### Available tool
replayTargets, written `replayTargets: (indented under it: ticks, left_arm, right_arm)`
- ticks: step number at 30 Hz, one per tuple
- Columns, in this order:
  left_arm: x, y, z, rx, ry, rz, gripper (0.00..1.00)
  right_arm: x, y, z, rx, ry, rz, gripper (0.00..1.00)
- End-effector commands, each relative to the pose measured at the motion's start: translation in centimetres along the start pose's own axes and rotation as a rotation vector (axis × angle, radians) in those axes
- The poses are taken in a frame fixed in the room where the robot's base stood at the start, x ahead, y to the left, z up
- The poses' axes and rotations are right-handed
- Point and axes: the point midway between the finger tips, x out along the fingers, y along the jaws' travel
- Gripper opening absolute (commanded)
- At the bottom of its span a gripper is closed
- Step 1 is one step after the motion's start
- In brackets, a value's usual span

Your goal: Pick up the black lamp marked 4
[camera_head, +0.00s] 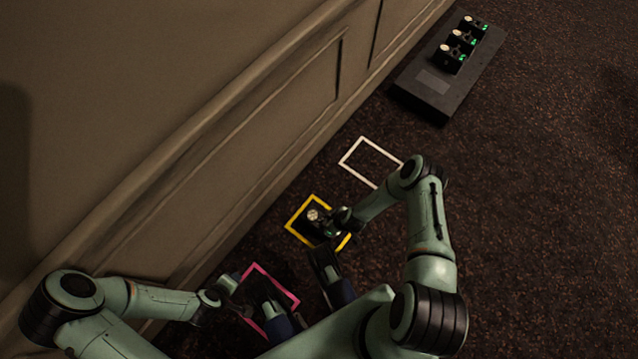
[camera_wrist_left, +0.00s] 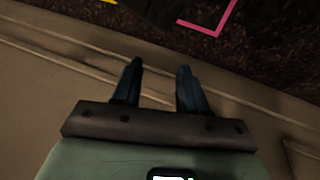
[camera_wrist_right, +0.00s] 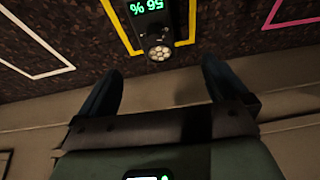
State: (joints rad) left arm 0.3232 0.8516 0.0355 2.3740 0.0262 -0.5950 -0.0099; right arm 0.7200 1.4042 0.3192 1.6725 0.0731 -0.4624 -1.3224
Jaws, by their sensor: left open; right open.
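A black lamp (camera_head: 313,216) with a pale round head stands in the yellow outline on the floor. In the right wrist view this lamp (camera_wrist_right: 158,52) shows a green percentage display, upside down, just beyond the fingertips. My right gripper (camera_wrist_right: 162,70) is open and empty, with the lamp ahead of the gap between its fingers. Three more dark lamps (camera_head: 461,44) with white faces and green lights stand in a row on a dark platform at the upper right. My left gripper (camera_wrist_left: 160,66) is open and empty near the pink outline. I cannot read a 4 on any lamp.
The floor carries a white outline (camera_head: 342,161), a yellow outline (camera_head: 291,221) and a pink outline (camera_head: 284,286). The platform (camera_head: 422,98) is low and dark. A panelled wall (camera_head: 200,130) runs along the left. The dark carpet at right is clear.

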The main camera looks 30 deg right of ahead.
Motion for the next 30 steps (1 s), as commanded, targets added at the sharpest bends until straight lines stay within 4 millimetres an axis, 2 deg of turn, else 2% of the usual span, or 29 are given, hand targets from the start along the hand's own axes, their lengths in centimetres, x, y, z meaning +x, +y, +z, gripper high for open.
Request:
replayTargets:
  ticks: [1,5,15,25,30]
  left_arm:
    - [0.7,-0.2,-0.2,-0.001,0.006,-0.001,0.43]
    - [1.5,-0.7,0.1,-0.005,-0.001,-0.009,0.43]
    - [4.4,-4.4,4.5,-0.043,-0.139,-0.074,0.43]
    - [5.2,-5.9,6.6,-0.063,-0.206,-0.103,0.43]
    - [6.0,-7.6,9.0,-0.086,-0.280,-0.136,0.43]
  right_arm:
    - [1.0,0.5,0.4,-0.008,0.000,0.009,1.00]
    - [2.4,0.9,0.5,-0.023,0.004,0.019,1.00]
    - [8.1,1.0,0.5,-0.025,0.004,0.019,1.00]
    - [10.3,0.9,0.4,-0.024,0.004,0.018,1.00]
    - [12.5,0.8,0.6,-0.022,0.004,0.018,1.00]
